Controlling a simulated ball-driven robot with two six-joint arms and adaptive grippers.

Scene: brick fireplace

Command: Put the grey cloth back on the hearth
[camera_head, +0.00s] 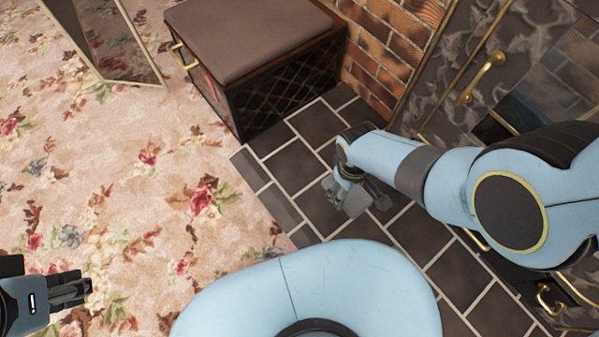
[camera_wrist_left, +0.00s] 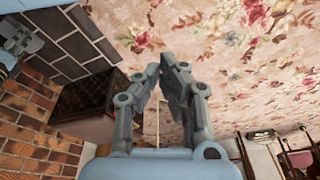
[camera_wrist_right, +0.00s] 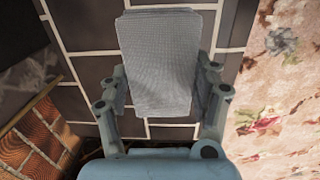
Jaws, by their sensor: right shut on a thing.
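The grey cloth (camera_wrist_right: 160,60) is a folded, rectangular pad. In the right wrist view it sits between the two fingers of my right gripper (camera_wrist_right: 158,90), which is shut on it. In the head view the cloth (camera_head: 354,201) is small and partly covered by my right gripper (camera_head: 350,188), over the hearth (camera_head: 300,165) of dark tiles with pale joints. I cannot tell whether the cloth touches the tiles. My left gripper (camera_head: 72,289) is over the flowered carpet at the lower left, empty. In the left wrist view its fingertips (camera_wrist_left: 161,70) nearly meet.
A dark box seat with a brown cushion (camera_head: 250,35) stands at the hearth's far end, against the brick wall (camera_head: 385,45). A dark marbled fireplace front with a brass handle (camera_head: 487,76) is on the right. Flowered carpet (camera_head: 110,180) lies open on the left.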

